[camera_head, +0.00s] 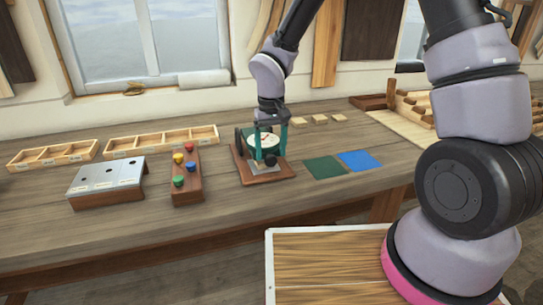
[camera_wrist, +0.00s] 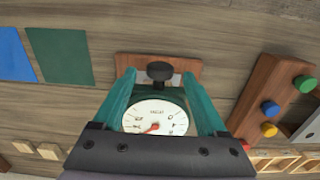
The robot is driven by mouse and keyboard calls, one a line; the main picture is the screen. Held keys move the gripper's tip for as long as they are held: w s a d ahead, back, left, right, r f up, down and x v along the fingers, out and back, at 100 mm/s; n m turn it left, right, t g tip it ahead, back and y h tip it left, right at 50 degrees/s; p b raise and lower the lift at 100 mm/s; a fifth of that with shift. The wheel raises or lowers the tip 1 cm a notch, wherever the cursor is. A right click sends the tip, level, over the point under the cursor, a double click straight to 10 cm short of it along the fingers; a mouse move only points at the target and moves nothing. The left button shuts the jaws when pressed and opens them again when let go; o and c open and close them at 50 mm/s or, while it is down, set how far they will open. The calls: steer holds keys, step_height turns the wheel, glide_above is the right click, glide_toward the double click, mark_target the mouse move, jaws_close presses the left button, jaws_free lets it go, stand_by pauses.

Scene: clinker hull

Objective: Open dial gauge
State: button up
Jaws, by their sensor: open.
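The dial gauge (camera_head: 264,144) stands on a reddish-brown wooden base (camera_head: 250,179) on the workbench. In the wrist view its round white face (camera_wrist: 155,116) has a red pointer and small markings, and a black knob (camera_wrist: 160,71) sticks out beyond the face. My gripper (camera_head: 269,136) is over the gauge, pointing down. In the wrist view its two teal fingers (camera_wrist: 162,92) are open, one on each side of the gauge body. I cannot tell whether either finger touches the gauge. The gripper's dark palm hides the near edge of the face.
A wooden block with coloured knobs (camera_head: 187,178) and a metal-topped box (camera_head: 107,183) stand to the left. Green (camera_head: 325,167) and blue (camera_head: 359,160) mats lie to the right. Divided trays (camera_head: 160,140) and small wooden blocks (camera_head: 319,119) sit behind. The bench front is clear.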

steer(key=shift+f, duration=1.1)
jaws_close()
stand_by(0.7)
